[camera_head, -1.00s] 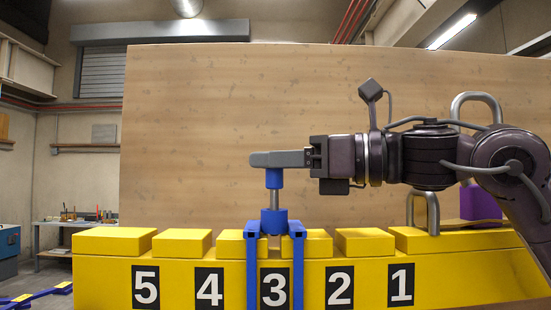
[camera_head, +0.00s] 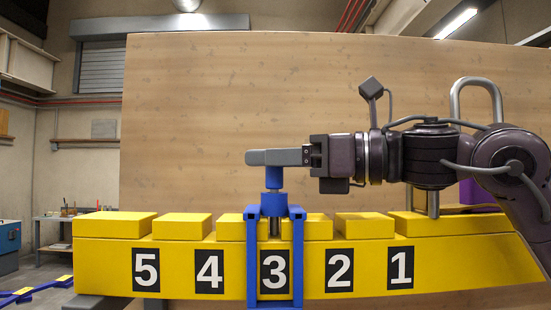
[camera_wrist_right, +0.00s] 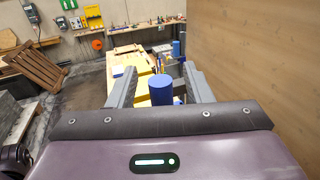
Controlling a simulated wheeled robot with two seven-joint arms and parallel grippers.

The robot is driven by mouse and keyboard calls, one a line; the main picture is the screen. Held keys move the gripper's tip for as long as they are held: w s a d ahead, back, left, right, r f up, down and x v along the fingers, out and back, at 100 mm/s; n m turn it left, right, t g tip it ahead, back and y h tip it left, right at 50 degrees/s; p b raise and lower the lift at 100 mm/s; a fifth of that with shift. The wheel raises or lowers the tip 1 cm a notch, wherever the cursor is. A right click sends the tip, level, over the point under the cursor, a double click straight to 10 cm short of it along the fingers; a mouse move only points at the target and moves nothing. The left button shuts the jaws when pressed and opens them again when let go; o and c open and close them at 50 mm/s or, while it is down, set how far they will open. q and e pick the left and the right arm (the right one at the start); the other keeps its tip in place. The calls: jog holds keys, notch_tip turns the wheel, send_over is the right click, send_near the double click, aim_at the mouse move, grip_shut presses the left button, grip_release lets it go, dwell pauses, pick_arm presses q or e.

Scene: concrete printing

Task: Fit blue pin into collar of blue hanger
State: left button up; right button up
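The blue pin's head (camera_head: 274,178) is just under the fingers of my right gripper (camera_head: 262,157). It is right above the collar (camera_head: 273,204), with hardly any gap. The pin's metal shaft (camera_head: 275,227) passes down through the collar and shows below it. The blue hanger (camera_head: 253,260) straddles the yellow beam at number 3. In the right wrist view the fingers (camera_wrist_right: 160,68) stand apart, with space on both sides of a blue cylinder (camera_wrist_right: 160,92), seemingly the pin's head. My left gripper is not in view.
The yellow beam (camera_head: 190,255) with raised blocks runs across the front. A wooden panel (camera_head: 220,100) stands close behind. A grey metal loop (camera_head: 433,200) is on the right, under my arm. Blue and yellow parts (camera_head: 30,293) lie at lower left.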

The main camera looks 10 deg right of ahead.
jog(key=shift+s+d+f, duration=0.1)
jog(key=shift+s+d, duration=0.05)
jog(key=shift+d, duration=0.15)
jog(key=b+v, duration=0.3)
jog(key=v, duration=0.4)
